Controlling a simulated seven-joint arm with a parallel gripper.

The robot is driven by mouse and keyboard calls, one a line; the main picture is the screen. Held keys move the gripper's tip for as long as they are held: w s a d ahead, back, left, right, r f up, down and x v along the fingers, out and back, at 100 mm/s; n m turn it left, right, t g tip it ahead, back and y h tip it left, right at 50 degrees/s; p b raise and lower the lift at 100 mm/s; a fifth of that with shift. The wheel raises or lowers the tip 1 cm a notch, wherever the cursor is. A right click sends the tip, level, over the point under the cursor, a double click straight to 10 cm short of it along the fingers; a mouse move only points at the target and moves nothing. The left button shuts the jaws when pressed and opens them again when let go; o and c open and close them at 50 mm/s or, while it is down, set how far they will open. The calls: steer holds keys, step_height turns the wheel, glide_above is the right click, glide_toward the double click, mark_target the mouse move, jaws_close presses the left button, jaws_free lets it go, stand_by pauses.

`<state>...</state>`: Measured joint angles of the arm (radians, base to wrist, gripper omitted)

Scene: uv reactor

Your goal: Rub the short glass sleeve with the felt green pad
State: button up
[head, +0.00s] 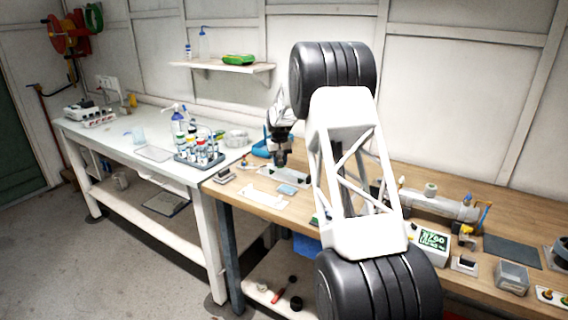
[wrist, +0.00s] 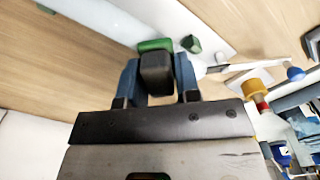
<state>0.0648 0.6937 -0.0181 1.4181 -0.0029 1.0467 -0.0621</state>
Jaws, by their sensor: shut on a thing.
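My gripper (wrist: 157,85) is shut on a dark block with a green pad (wrist: 155,46) at its far end. The block sits between the two blue-grey fingers. A pale, smooth tube-like piece (wrist: 95,18), perhaps the short glass sleeve, runs along the upper left of the wrist view. The green pad is close to its end; I cannot tell whether they touch. In the head view my gripper (head: 281,158) hangs low over the left part of the wooden bench, above a pale tray-like holder (head: 290,174). The pad is too small to make out there.
A second small green piece (wrist: 191,43) lies beside the pad. A rack of bottles (head: 199,152) stands on the white table at left. A metal cylinder (head: 435,205) and dark mat (head: 511,251) are at right.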

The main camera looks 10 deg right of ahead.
steer(key=shift+w+a, duration=0.2)
steer(key=shift+a, duration=0.05)
steer(key=shift+w+a+f, duration=0.15)
steer(key=shift+w+a, duration=0.3)
steer(key=shift+s+d, duration=4)
step_height(320, 180, up, 8)
